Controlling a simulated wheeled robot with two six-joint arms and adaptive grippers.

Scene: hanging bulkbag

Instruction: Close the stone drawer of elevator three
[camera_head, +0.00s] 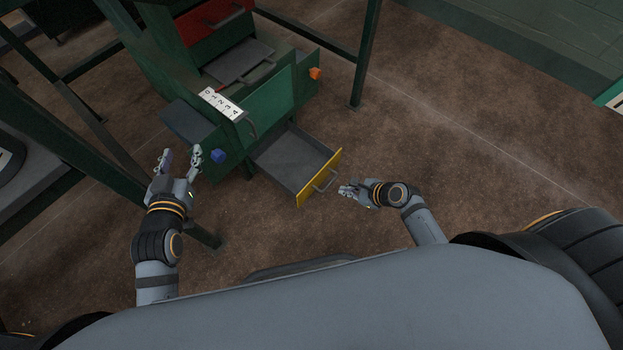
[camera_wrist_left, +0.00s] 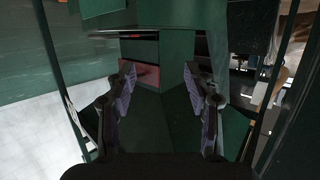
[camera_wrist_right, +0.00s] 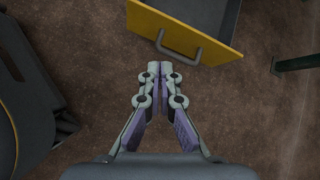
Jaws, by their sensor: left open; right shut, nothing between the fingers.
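A grey drawer (camera_head: 288,160) with a yellow front (camera_head: 320,178) is pulled out low from the green machine. A grey handle (camera_head: 325,181) is on the yellow front. In the right wrist view the yellow front (camera_wrist_right: 183,30) and its handle (camera_wrist_right: 179,48) lie just beyond my fingertips. My right gripper (camera_head: 345,191) is shut and empty, close to the handle with a gap between them. My left gripper (camera_head: 181,157) is open and empty, beside the machine near a blue knob (camera_head: 218,156). I cannot read which elevator this is.
The green machine (camera_head: 272,108) carries a number plate (camera_head: 220,103), an orange knob (camera_head: 315,73) and a red drawer (camera_head: 212,20) above. A green post (camera_head: 366,55) stands behind. Green frame beams (camera_head: 85,150) run at the left. The brown floor (camera_head: 450,130) at the right is clear.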

